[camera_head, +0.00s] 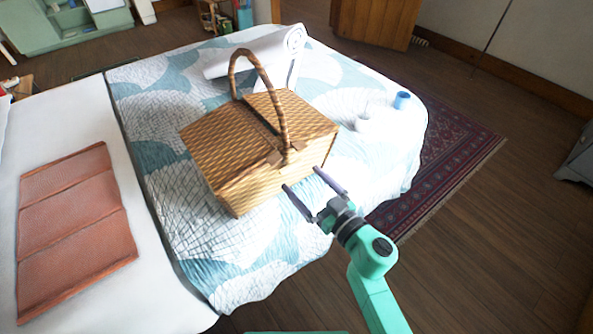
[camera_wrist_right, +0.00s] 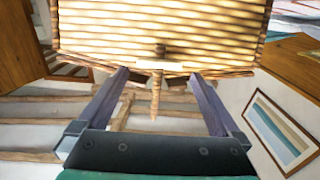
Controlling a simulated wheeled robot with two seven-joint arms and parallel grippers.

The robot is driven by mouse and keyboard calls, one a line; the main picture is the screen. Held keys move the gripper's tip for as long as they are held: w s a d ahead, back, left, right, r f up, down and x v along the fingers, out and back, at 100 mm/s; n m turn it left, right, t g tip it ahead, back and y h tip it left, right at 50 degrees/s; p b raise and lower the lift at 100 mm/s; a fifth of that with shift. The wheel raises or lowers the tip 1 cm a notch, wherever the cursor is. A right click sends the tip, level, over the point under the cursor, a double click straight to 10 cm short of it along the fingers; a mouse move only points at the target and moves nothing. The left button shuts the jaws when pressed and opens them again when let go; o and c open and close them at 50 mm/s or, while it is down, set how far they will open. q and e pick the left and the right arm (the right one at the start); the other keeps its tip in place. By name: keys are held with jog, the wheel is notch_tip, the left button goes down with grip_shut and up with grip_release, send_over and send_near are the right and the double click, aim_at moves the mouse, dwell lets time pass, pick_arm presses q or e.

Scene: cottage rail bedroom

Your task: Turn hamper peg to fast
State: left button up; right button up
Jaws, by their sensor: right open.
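The wicker hamper (camera_head: 216,147) stands on the bed with its arched handle (camera_head: 252,55) upright and its lid flaps down. My right gripper (camera_head: 302,178) is open in front of the hamper's near side, fingers pointing at it. In the right wrist view the hamper's wicker (camera_wrist_right: 120,30) fills the top, and a slim wooden peg (camera_wrist_right: 156,95) stands out between the two spread fingers of the gripper (camera_wrist_right: 157,76), apart from both. The peg is too small to make out in the head view. My left gripper is not in view.
A patchwork quilt (camera_head: 160,110) covers the bed under the hamper. A white roll (camera_head: 255,55) lies behind it, a blue cup (camera_head: 402,100) to its right. A folded terracotta blanket (camera_head: 75,225) lies at left.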

aim_at(292, 169)
jog(key=x, duration=0.4)
jog(key=shift+d+f, duration=0.1)
jog(key=c, duration=1.1)
jog(key=shift+c, duration=0.2)
jog(key=shift+n, duration=3.4)
